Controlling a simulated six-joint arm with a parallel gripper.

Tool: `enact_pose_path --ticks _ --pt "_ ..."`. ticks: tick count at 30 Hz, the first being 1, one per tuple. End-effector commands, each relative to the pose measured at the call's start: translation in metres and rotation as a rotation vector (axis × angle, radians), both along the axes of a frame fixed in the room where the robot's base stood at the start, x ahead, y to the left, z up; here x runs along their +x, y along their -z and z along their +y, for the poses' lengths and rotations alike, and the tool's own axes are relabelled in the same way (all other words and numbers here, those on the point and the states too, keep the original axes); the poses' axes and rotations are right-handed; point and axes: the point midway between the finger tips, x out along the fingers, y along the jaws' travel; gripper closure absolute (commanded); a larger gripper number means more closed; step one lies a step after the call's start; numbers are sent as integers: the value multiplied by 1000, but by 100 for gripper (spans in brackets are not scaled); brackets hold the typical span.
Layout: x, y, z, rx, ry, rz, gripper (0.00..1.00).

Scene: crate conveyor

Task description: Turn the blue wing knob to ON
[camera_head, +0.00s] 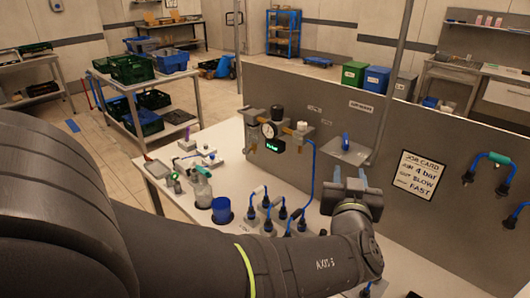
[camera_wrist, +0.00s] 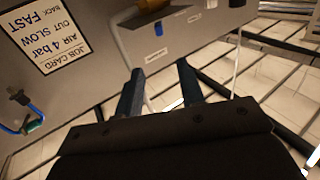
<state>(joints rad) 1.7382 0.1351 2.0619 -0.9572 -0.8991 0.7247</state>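The blue wing knob (camera_head: 346,141) stands on a pale plate (camera_head: 358,157) at the grey panel, beneath a small white label. It looks roughly upright in the head view; I cannot read its ON or OFF marks. My gripper (camera_head: 350,174) is just below and in front of the plate, apart from the knob, with its fingers spread and nothing between them. In the wrist view my two fingers (camera_wrist: 160,82) are parted and point toward a pale plate with small labels. A small blue spot there may be the knob; I cannot tell.
A regulator with a gauge (camera_head: 268,130) and a blue hose is on the panel to the left. Blue-hosed fittings (camera_head: 282,213) and a blue cup (camera_head: 222,210) stand on the white bench. A job card (camera_head: 418,175) hangs to the right. A grey post (camera_head: 395,80) rises beside the plate.

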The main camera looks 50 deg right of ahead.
Motion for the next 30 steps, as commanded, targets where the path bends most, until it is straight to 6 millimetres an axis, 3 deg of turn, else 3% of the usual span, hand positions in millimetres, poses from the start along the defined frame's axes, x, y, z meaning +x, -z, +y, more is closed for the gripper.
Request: enact_pose_path --ticks 17,23,30 --pt "-6 2 12 -1 -2 1 65" --pt "9 3 -13 2 -6 1 65" --pt "36 3 -58 2 -5 0 65"
